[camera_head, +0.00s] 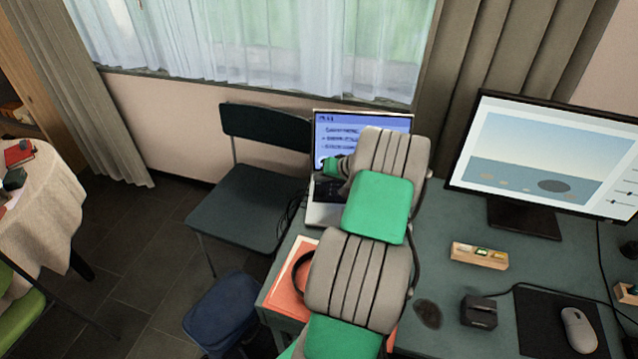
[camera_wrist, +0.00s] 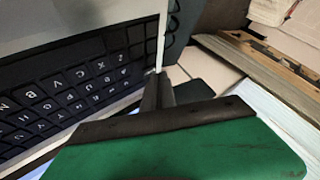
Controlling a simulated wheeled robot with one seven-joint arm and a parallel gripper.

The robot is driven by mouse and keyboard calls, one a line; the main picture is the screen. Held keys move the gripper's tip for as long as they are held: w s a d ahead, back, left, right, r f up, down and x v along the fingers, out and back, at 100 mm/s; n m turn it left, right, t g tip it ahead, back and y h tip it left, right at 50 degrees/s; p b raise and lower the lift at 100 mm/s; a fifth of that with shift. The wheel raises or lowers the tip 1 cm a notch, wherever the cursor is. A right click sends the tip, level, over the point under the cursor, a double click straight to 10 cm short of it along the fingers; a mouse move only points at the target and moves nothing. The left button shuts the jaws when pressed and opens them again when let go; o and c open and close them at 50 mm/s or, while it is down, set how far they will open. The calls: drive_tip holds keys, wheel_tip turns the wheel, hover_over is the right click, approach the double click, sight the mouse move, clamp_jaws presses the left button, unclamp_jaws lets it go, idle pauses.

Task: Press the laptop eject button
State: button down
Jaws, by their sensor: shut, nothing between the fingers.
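The open laptop (camera_head: 325,213) stands on the dark desk below the window, its blue screen lit with text. My arm covers its right part in the head view. In the wrist view its black keyboard (camera_wrist: 75,88) fills the left side, beside a pale casing edge. My gripper (camera_wrist: 160,78) is shut and empty, its dark fingertips at the laptop's edge beside the keyboard. I cannot tell whether they touch it. In the head view the green end of my arm (camera_head: 332,166) shows in front of the screen. I cannot make out the eject button.
A monitor (camera_head: 555,150) stands on the right of the desk, with a wooden box (camera_head: 480,255), a black box (camera_head: 478,312) and a mouse (camera_head: 578,328) below it. A red folder (camera_head: 287,293) lies at the near left edge. A dark chair (camera_head: 245,205) stands left of the laptop.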

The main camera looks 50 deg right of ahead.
sight(321, 185)
drive_tip(key=shift+r, duration=0.4)
drive_tip(key=shift+r+p, duration=1.4)
drive_tip(key=shift+r, duration=1.1)
